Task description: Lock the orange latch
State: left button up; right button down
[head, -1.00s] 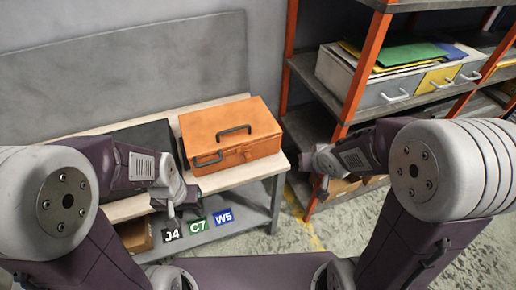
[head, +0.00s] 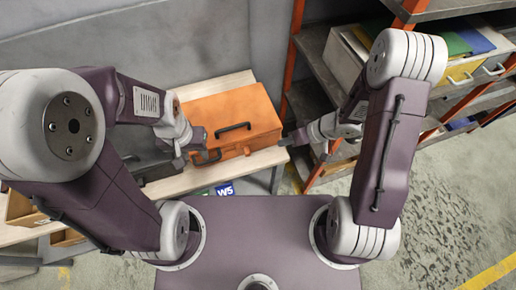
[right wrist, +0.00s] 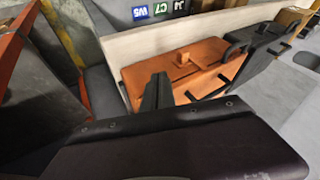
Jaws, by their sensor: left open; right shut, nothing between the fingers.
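My right gripper (head: 287,141) is shut and empty, just right of the case. Its dark fingers (right wrist: 156,94) show in front of the case in the right wrist view.
A dark case (head: 148,163) lies left of the orange one, partly hidden by my left arm. A shelf rack with orange posts (head: 298,50) stands close on the right. Sign W5 (head: 225,190) hangs on the bench's front. Floor at the right is clear.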

aim_at(247, 154)
jog(key=b+x, duration=0.1)
jog(key=x, duration=0.4)
jog(key=b+x, duration=0.2)
jog(key=x, duration=0.3)
jog(key=shift+s+f, duration=0.15)
jog(key=shift+s, duration=0.05)
jog(key=a, duration=0.2)
jog(key=s+a, duration=0.1)
jog(key=shift+a+r, duration=0.1)
jog(key=shift+r, duration=0.2)
jog(key=shift+s+a, duration=0.15)
jog(key=shift+a, duration=0.1)
jog(key=a, duration=0.1)
jog(key=s+a, duration=0.1)
jog(key=a, duration=0.1)
jog(key=shift+a, duration=0.15)
